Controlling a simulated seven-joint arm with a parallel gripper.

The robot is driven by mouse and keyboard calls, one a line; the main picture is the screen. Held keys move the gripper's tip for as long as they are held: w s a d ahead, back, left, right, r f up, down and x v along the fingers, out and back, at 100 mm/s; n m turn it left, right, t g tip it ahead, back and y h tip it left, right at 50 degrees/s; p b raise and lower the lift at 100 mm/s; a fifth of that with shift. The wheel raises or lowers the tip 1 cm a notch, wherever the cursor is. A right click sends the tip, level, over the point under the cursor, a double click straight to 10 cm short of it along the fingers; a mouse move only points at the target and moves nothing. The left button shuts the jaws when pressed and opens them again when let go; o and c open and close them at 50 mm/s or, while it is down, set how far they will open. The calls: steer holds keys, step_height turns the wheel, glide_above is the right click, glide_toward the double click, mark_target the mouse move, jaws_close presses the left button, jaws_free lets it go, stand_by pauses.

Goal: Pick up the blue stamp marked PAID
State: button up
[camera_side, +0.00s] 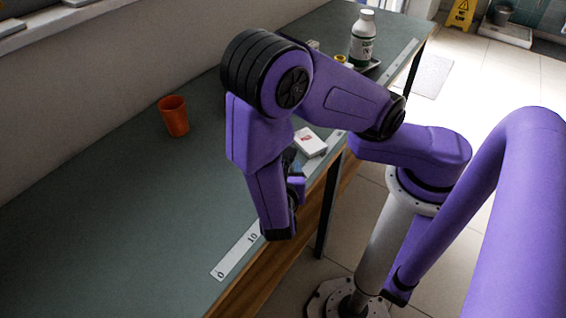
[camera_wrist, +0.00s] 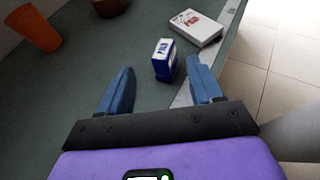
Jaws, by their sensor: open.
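The blue stamp (camera_wrist: 165,61) stands upright on the green bench top in the wrist view. It has a white label with blue lettering too small to read surely. My gripper (camera_wrist: 162,68) is open, with one blue finger to the left and one to the right of the stamp in the picture. The stamp shows between and slightly beyond the fingertips, and no contact is visible. In the side view my arm hides most of the gripper, and I cannot make out the stamp surely there.
A white box with red marks (camera_wrist: 196,27) lies just beyond the stamp; it also shows in the side view (camera_side: 310,142). An orange cup (camera_side: 173,116) stands toward the wall. A white bottle (camera_side: 363,38) stands at the far end. A ruler strip (camera_side: 238,254) runs along the bench edge.

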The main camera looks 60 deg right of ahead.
steer(key=shift+x, duration=2.4)
steer(key=shift+s+d, duration=0.1)
steer(key=shift+s, duration=0.1)
jaws_close()
